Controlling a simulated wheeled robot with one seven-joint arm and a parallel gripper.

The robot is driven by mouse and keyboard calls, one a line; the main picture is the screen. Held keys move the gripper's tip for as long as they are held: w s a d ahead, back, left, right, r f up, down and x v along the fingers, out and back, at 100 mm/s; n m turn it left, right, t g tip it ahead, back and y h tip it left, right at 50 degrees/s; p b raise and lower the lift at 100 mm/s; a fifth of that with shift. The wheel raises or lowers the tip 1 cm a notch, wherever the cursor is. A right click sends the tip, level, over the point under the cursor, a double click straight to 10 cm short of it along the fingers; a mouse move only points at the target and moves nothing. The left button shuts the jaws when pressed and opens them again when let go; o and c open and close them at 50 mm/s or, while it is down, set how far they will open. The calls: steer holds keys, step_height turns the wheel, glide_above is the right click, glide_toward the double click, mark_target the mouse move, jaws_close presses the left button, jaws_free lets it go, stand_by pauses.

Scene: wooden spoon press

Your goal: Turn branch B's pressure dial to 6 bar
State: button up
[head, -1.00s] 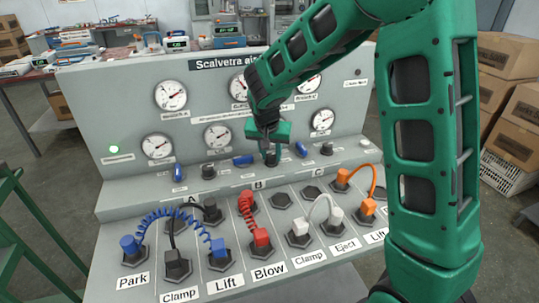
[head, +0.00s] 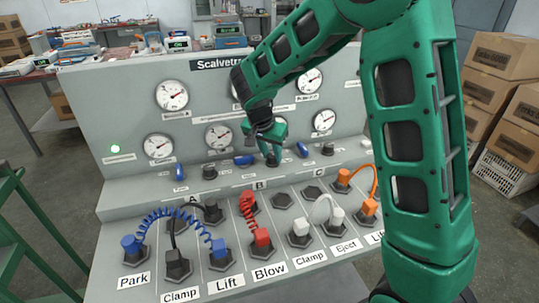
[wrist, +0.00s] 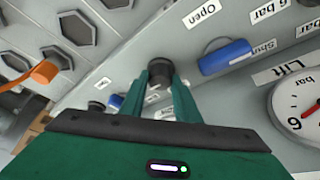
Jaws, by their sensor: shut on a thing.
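Branch B's pressure dial (head: 271,160) is a dark knob on the sloped strip of the press panel, right of the letter B. My gripper (head: 268,150) comes down on it from above, and its fingers hide part of the knob. In the wrist view, the two green fingers of my gripper (wrist: 160,88) are shut on the dark round dial (wrist: 159,70), one on each side. The dial's pointer and exact setting cannot be read. Branch B's blue valve handle (head: 244,159) sits just left of the dial and also shows in the wrist view (wrist: 226,57).
Similar knobs for the neighbouring branches stand left (head: 209,172) and right (head: 327,149). Plugs and coiled hoses, including a red hose (head: 247,208), occupy the lower slope.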

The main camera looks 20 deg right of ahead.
steer(key=o, duration=1)
steer(key=shift+a, duration=0.1)
steer(key=v, duration=1)
steer(key=shift+a+r, duration=0.15)
steer(key=shift+r, duration=0.2)
steer(key=s+d+r+n+g, duration=0.1)
steer(key=s+d+r+g, duration=0.1)
steer(key=s+d, duration=1.6)
steer(key=s+f+y, duration=0.1)
steer(key=s, duration=0.5)
steer(key=s+d+f+n+y, duration=0.1)
steer(key=s, duration=0.5)
steer(key=s+d+f+g+y, duration=0.1)
steer(key=s+f, duration=0.1)
steer(key=s, duration=0.5)
steer(key=shift+d+f+n, duration=0.1)
steer(key=shift+d+n, duration=0.15)
steer(key=shift+n, duration=0.15)
